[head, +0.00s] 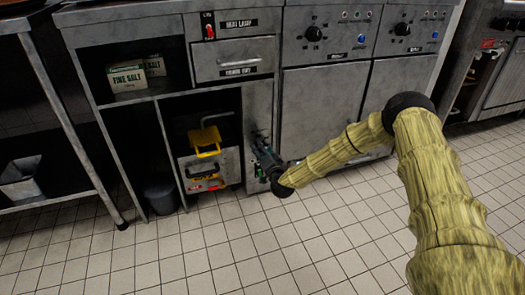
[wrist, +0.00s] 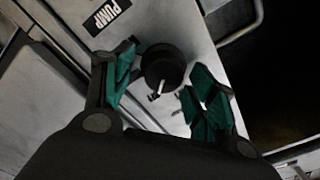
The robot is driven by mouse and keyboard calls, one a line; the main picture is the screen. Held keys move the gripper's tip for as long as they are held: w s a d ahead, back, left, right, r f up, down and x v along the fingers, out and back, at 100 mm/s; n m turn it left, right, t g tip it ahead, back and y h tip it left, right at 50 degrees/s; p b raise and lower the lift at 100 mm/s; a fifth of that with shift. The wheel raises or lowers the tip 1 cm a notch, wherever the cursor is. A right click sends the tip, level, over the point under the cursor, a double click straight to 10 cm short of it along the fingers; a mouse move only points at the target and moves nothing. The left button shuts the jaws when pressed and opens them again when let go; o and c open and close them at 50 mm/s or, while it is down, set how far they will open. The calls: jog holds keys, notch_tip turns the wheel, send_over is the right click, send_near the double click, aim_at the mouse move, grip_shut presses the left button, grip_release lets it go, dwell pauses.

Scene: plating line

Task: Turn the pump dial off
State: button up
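The pump dial (wrist: 160,64) is a round black knob with a white pointer line, on a grey metal panel beside a black "PUMP" label (wrist: 108,16) in the wrist view. The pointer runs toward the lower left in that tilted view. My gripper (wrist: 164,74) is open, with one green-padded finger on each side of the dial. I cannot tell whether either finger touches it. In the head view my gripper (head: 262,152) is at the narrow panel under the counter, and it hides the dial there.
Salt boxes (head: 128,78) sit on the shelf above, and a dark bin (head: 160,196) stands on the floor. Other dials (head: 313,33) and a red heat lamp switch (head: 209,31) are higher up. The tiled floor in front is clear.

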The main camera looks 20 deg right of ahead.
jog(key=shift+a, duration=0.1)
jog(key=s, duration=1.2)
jog(key=shift+d, duration=0.25)
